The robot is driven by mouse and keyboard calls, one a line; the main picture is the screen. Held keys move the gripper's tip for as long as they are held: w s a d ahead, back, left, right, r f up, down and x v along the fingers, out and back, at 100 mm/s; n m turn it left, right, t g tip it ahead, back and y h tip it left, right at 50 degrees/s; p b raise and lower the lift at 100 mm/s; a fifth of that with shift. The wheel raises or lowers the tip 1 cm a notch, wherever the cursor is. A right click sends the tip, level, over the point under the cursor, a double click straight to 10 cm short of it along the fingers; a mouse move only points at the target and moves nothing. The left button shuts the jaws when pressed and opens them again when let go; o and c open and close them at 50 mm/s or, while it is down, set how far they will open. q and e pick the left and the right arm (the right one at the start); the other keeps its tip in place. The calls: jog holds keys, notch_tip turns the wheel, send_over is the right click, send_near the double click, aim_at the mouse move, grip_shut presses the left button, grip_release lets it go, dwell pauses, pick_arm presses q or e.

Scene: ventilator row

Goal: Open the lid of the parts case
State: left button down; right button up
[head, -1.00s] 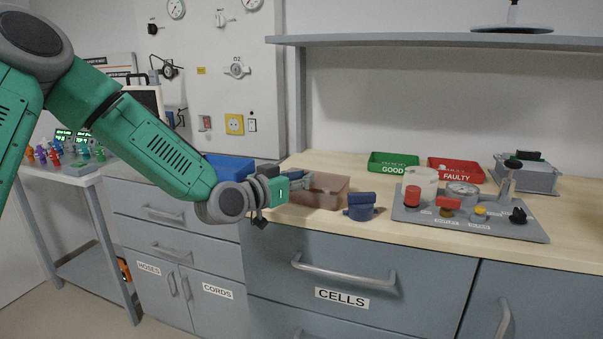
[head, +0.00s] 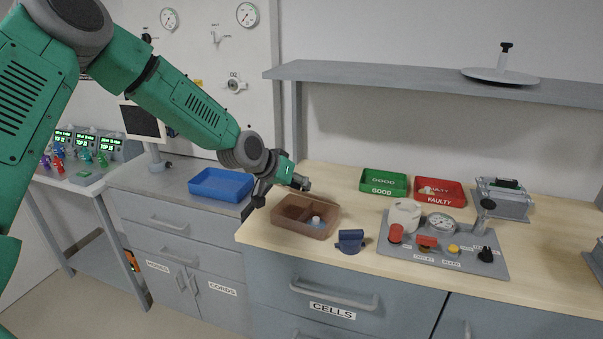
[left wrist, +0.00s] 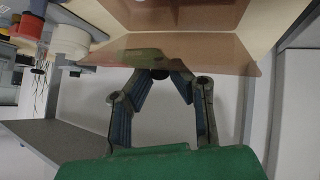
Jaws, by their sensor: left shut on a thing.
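The parts case (head: 327,231) is a translucent brown box near the front left edge of the wooden counter. Its compartments show from above, and a small white and blue item (head: 316,221) sits in one. My left gripper (head: 301,183) is above the back left of the case. In the left wrist view, my left gripper's fingers (left wrist: 160,73) meet at the edge of a translucent brown panel, seemingly the lid (left wrist: 215,62), and are shut on it. The lid's exact angle is hard to tell in the head view. My right gripper is not in view.
A dark blue object (head: 350,241) stands just right of the case. A grey control panel (head: 440,262), a green GOOD tray (head: 384,191) and a red FAULTY tray (head: 456,201) are further right. A blue tray (head: 221,195) lies left. A shelf (head: 400,78) hangs above.

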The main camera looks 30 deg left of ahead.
pick_arm(q)
jog(key=shift+w+a+f+g+p, duration=0.15)
jog(key=shift+a+g+p, duration=0.4)
jog(key=shift+g, duration=0.45)
jog(key=shift+f+n, duration=0.25)
jog(key=shift+n, duration=0.05)
jog(key=shift+f, duration=0.1)
jog(key=shift+d, duration=0.15)
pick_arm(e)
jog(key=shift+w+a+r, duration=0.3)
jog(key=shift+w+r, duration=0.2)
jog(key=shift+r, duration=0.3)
pick_arm(q)
jog(key=shift+d, duration=0.1)
jog(key=shift+r, duration=0.2)
